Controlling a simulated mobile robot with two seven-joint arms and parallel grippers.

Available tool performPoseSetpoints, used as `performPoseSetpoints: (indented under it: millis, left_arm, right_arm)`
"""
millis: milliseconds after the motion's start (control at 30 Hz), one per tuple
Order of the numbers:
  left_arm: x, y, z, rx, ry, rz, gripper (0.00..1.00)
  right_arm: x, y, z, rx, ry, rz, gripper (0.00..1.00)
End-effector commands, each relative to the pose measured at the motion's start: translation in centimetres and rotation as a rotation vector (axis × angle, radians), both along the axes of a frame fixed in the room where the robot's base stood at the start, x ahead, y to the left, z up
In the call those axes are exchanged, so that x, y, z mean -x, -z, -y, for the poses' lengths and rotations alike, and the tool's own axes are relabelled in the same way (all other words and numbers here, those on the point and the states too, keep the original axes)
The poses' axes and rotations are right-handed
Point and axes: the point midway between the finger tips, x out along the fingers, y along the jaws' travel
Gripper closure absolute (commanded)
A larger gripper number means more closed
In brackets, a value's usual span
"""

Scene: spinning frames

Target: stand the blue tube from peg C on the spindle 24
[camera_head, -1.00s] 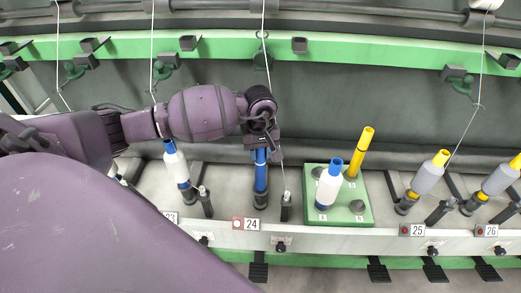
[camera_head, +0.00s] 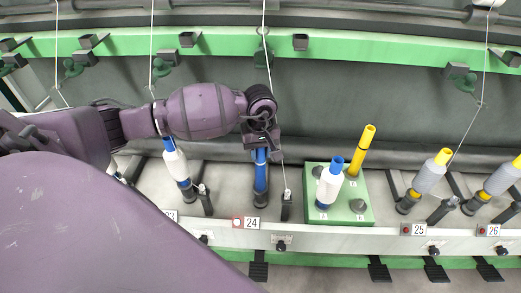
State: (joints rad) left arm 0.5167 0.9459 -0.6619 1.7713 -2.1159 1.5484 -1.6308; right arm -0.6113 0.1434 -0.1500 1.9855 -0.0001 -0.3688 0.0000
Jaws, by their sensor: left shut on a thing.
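The blue tube (camera_head: 261,179) stands upright at spindle 24, above the number plate 24 (camera_head: 252,223). Its lower end is in the dark spindle base (camera_head: 260,198). My left gripper (camera_head: 261,150) comes from above and is shut on the upper end of the blue tube. The fingertips are small and partly hidden by the wrist. The green peg board (camera_head: 338,211) stands to the right of the spindle. It carries a blue tube with white yarn (camera_head: 329,186) and a tall yellow tube (camera_head: 362,150); other pegs are bare. My right gripper is not in view.
A white-wound blue tube (camera_head: 177,163) stands on the spindle to the left. Yellow tubes with grey yarn (camera_head: 430,175) stand at spindles 25 and 26. A thread hangs down close beside my left gripper. A green rail (camera_head: 350,44) runs across the back.

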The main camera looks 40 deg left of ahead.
Motion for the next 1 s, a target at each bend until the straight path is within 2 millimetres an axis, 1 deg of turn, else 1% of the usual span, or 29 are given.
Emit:
performPoseSetpoints:
  millis: [200, 233, 400, 667, 767, 867, 1000]
  left_arm:
    - [0.0, 0.0, 0.0, 0.001, 0.000, 0.001, 1.00]
    - [0.0, 0.0, 0.0, 0.001, 0.000, 0.001, 0.63]
    - [0.0, 0.0, 0.0, 0.000, 0.001, 0.000, 0.38]
    - [0.0, 0.0, 0.0, 0.000, 0.001, 0.000, 0.38]
    - [0.0, -0.5, 0.0, 0.000, 0.001, 0.001, 0.38]
    - [-0.1, -1.6, 0.0, -0.001, 0.002, 0.004, 0.38]
    - [-0.1, -4.0, 0.0, -0.002, 0.002, 0.004, 0.38]
  right_arm:
    - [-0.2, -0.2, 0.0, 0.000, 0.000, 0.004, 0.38]
    - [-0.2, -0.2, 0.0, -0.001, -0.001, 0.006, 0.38]
    - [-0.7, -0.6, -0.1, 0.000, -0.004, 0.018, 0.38]
    - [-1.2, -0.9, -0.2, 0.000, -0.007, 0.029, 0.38]
    - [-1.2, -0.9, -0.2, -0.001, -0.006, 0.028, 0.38]
    - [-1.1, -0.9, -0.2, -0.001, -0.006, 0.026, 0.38]
    - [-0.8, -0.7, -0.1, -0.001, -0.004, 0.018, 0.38]
